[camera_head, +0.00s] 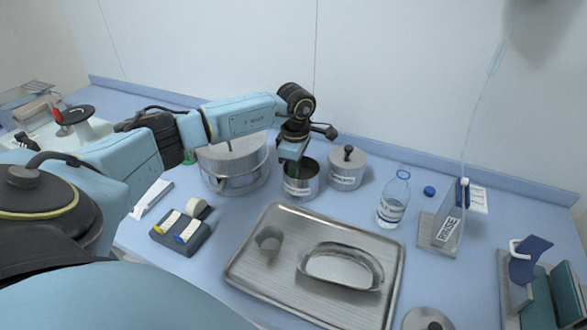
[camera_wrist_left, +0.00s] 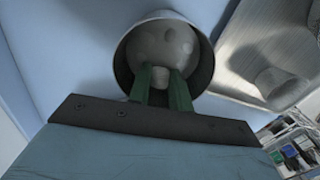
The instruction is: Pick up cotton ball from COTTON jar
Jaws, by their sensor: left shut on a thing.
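The open metal jar (camera_head: 301,187) stands on the blue counter, with a label on its front that is too small to read. In the left wrist view the jar's rim (camera_wrist_left: 121,68) surrounds a pile of pale cotton balls (camera_wrist_left: 165,42). My left gripper (camera_head: 293,172) reaches down into the jar from above. Its green fingers are shut on a cotton ball (camera_wrist_left: 160,77) inside the jar, in front of the pile. The fingertips are hidden by the jar wall in the head view. My right gripper is not in view.
A lidded metal jar (camera_head: 346,170) stands close on the right, and a large metal pot (camera_head: 233,165) close on the left. A steel tray (camera_head: 268,285) with a small cup and a basin lies in front. A clear bottle (camera_head: 393,200) stands further right.

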